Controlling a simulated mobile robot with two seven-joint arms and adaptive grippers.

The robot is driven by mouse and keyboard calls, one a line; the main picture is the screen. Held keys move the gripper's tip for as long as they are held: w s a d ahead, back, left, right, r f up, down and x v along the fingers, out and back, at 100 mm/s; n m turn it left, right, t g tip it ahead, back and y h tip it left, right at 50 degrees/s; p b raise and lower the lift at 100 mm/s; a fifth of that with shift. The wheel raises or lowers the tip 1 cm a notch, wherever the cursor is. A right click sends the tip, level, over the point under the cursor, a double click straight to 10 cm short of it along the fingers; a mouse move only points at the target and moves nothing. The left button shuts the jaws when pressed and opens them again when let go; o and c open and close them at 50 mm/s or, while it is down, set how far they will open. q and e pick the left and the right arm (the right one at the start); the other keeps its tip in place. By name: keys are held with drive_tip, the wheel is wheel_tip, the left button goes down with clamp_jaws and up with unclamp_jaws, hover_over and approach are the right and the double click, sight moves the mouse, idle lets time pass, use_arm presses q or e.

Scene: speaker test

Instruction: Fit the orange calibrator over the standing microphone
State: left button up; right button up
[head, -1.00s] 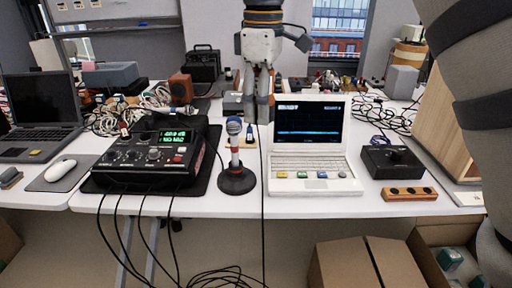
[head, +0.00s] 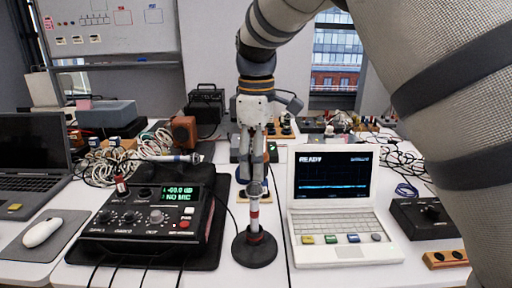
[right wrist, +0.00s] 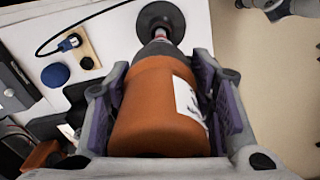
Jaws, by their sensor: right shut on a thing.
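My right gripper (head: 254,176) points straight down above the microphone stand in the head view. In the right wrist view it is shut on the orange calibrator (right wrist: 155,110), a thick cylinder with a white label and a dark far end. The calibrator is hidden by the fingers in the head view. The standing microphone (head: 254,212), with red and white bands, rises from a round black base (head: 254,250). The calibrator's dark end lines up with the microphone's top. That top is hidden, so I cannot tell whether it is inside.
A black meter (head: 150,215) reading "NO MIC" stands left of the stand. A white laptop (head: 335,215) reading "READY" stands close on its right. Cables (head: 112,165) clutter the back left.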

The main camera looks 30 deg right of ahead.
sight(256, 184)
drive_tip(key=shift+f, duration=0.8)
wheel_tip(256, 184, down, 2)
drive_tip(key=shift+f, duration=0.7)
drive_tip(key=shift+f, duration=0.5)
drive_tip(key=o, duration=1.5)
